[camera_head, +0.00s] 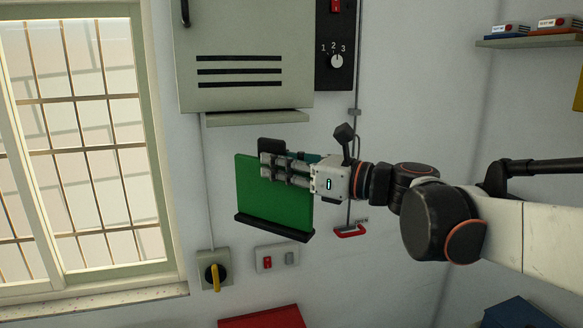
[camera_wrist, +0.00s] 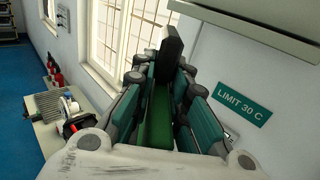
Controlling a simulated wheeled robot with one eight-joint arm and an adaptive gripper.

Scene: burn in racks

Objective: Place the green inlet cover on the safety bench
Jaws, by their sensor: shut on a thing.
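The green inlet cover (camera_head: 262,195) is a flat green plate with a black strip along its lower edge and a black tab at its top. It hangs slightly tilted in front of the wall, below the grey cabinet. My gripper (camera_head: 272,168) is shut on its upper part. In the wrist view, the cover (camera_wrist: 156,128) stands between the fingers of my gripper (camera_wrist: 163,85), partly hidden by them. A pale bench (camera_wrist: 60,145) with items on it shows at the left of the wrist view; I cannot tell whether it is the safety bench.
A louvred grey cabinet (camera_head: 240,85) with a ledge below it is on the wall. A yellow-handled switch (camera_head: 214,275) and a socket plate (camera_head: 277,258) sit lower. A barred window (camera_head: 85,140) is at left. A red object (camera_head: 262,318) and a blue one (camera_head: 520,314) show at the bottom.

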